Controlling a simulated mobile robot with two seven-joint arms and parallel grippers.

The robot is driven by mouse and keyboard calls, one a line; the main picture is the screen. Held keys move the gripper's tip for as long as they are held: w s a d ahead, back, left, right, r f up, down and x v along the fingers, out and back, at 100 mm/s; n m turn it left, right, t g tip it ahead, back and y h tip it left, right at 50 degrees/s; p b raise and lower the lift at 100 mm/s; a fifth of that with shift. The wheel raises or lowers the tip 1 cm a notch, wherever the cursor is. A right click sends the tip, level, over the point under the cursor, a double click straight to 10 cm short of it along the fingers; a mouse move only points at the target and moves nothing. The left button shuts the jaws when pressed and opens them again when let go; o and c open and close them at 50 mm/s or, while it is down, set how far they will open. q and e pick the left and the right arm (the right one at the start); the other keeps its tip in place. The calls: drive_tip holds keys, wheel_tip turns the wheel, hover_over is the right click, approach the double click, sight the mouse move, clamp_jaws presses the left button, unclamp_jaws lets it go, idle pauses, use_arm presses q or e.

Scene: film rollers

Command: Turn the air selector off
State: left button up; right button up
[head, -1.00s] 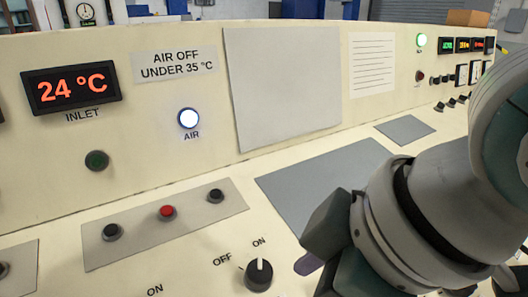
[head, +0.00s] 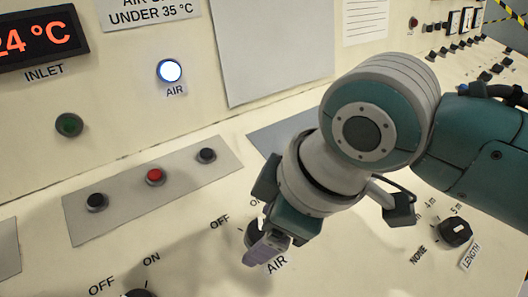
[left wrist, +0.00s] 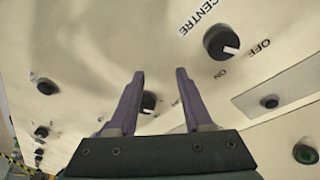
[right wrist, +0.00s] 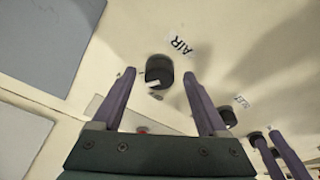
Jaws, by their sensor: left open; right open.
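The AIR selector is a black knob (head: 254,232) on the cream desk, mostly hidden behind my right gripper (head: 266,248) in the head view. In the right wrist view the same knob (right wrist: 159,70) shows with its white mark and the AIR label, just beyond and between the tips of my open right gripper (right wrist: 158,75). I cannot tell whether the fingers touch it. The AIR lamp (head: 170,71) is lit white. My left gripper (left wrist: 158,73) is open and empty in the left wrist view, and outside the head view.
Black and red buttons sit on a grey plate (head: 150,190) to the left. A LENGTH knob (head: 455,233) stands to the right. Another knob (head: 138,293) with OFF and ON labels is at the bottom edge. The inlet display (head: 40,38) reads 24 °C, its first digit partly cut off.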

drive_tip(key=shift+c, duration=0.3)
clamp_jaws()
idle(0.4)
